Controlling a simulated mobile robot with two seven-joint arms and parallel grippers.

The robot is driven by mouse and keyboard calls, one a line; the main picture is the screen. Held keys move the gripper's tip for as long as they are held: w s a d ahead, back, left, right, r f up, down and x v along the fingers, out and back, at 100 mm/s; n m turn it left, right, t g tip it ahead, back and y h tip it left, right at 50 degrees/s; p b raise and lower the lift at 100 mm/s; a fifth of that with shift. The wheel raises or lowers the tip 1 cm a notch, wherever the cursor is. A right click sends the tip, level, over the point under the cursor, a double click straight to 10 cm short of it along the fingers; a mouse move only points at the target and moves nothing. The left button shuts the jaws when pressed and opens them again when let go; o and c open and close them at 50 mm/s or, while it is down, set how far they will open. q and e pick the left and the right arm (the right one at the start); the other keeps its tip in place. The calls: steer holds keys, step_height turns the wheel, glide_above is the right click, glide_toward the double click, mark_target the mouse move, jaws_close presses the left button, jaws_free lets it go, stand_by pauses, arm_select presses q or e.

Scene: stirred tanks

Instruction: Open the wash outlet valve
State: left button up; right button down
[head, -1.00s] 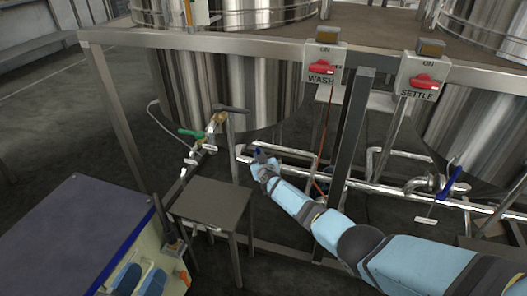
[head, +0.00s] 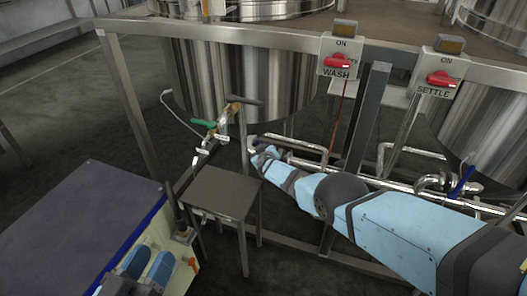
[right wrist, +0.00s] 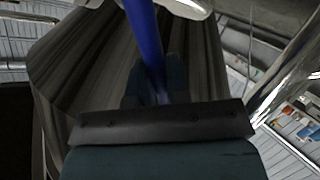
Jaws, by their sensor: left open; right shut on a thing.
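In the right wrist view, my right gripper (right wrist: 155,92) is shut on a blue handle (right wrist: 146,35), a long bar running up away from the fingers. In the head view my right arm reaches in from the right, and its gripper (head: 262,154) is at the pipework below the wash tank (head: 240,80). The arm mostly hides the handle and valve body there, so I cannot tell how far it is turned.
A green-handled valve (head: 204,123) sits on the wash tank's front. The small metal table (head: 222,192) stands in front of it. Steel frame legs (head: 365,115) and low pipes surround the right arm. Another blue handle (head: 461,181) is below the settle tank. Switches labelled WASH (head: 340,62) and SETTLE (head: 441,78) hang above.

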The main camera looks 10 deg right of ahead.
steer(key=shift+d+r, duration=0.1)
steer(key=c, duration=1.1)
jaws_free()
steer(key=shift+c, duration=0.2)
steer(key=shift+o, duration=0.2)
